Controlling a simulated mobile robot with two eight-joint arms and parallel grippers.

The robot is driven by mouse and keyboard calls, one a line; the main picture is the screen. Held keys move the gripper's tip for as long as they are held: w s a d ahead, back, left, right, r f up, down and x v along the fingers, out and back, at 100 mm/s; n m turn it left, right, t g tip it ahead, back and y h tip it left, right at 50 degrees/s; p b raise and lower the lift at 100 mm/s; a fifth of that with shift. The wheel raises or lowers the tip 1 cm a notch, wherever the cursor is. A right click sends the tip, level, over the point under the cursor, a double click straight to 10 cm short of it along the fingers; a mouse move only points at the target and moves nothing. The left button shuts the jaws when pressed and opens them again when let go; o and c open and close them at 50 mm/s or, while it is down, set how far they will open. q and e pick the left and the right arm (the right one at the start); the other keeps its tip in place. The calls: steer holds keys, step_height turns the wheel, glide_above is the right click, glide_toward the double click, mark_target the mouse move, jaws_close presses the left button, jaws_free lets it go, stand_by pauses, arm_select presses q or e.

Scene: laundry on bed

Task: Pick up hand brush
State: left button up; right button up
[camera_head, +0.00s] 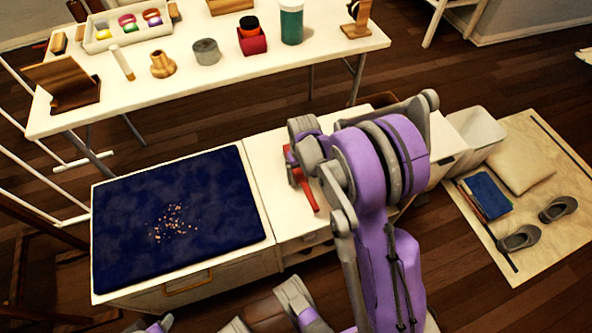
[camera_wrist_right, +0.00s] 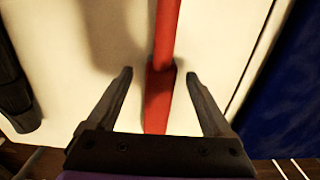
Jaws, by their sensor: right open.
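The hand brush is a red, narrow thing (camera_head: 305,190) lying on the white cabinet top just right of the dark blue mat. My right gripper (camera_head: 296,165) is right above it, partly hiding it. In the right wrist view the red handle (camera_wrist_right: 158,105) runs up the picture between the two open fingers (camera_wrist_right: 159,75). A gap shows on each side of the handle; whether the fingers reach down beside it or stay above it I cannot tell. The bristles are not visible. My left gripper is not clearly in view.
The dark blue mat (camera_head: 120,240) with scattered crumbs (camera_head: 172,222) covers the cabinet's left part. A dark object (camera_wrist_right: 14,95) lies at the wrist view's left edge. A white table (camera_head: 130,95) with several items stands behind. A bin (camera_head: 476,135) is right.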

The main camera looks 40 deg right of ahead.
mark_target(301, 176)
steer(key=shift+f, duration=0.7)
steer(key=shift+r, duration=0.1)
jaws_close()
step_height(301, 176, up, 10)
steer(key=p, duration=0.3)
